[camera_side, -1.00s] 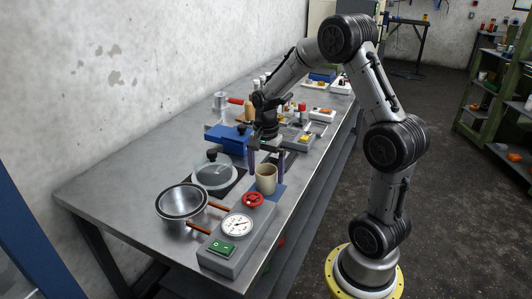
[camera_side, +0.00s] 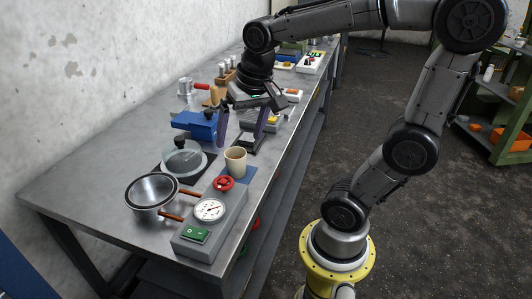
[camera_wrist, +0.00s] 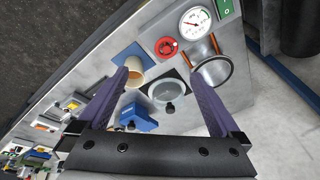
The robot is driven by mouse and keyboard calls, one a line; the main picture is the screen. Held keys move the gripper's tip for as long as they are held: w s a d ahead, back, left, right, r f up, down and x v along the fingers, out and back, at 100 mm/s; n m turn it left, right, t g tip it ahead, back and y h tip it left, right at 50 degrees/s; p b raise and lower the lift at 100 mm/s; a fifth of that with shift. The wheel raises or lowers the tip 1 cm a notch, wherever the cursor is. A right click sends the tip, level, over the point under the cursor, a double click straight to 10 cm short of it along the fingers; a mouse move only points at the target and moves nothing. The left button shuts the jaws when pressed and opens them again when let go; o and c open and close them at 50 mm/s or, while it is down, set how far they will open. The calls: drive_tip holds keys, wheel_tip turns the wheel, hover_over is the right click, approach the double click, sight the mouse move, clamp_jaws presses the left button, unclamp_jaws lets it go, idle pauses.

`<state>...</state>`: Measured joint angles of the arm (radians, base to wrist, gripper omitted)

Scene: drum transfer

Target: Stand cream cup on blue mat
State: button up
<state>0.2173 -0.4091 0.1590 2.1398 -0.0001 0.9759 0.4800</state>
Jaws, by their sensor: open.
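The cream cup (camera_side: 236,163) stands upright on the blue mat (camera_side: 246,177), and part of the mat shows around its base. The cup also shows in the wrist view (camera_wrist: 136,63), seen from above, near the left finger's tip. My gripper (camera_side: 242,132) is open and empty. It hangs above and behind the cup in the side view, apart from it, with its two purple fingers spread wide. In the wrist view my gripper (camera_wrist: 160,76) has nothing between its fingers.
A control box with a gauge (camera_side: 209,210) and a red valve wheel (camera_side: 223,183) stands in front of the cup. A metal pan (camera_side: 152,191), a glass-lidded dish (camera_side: 183,160) and a blue vise (camera_side: 196,124) are to the left. Several items crowd the bench behind.

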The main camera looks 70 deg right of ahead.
drive_tip(key=s+a+n+t, duration=0.2)
drive_tip(key=s+a+n, duration=0.3)
drive_tip(key=s+n, duration=0.3)
drive_tip(key=shift+s+a+f+y, duration=0.15)
drive_tip(key=shift+a+f+y, duration=0.1)
drive_tip(key=shift+f+y, duration=0.15)
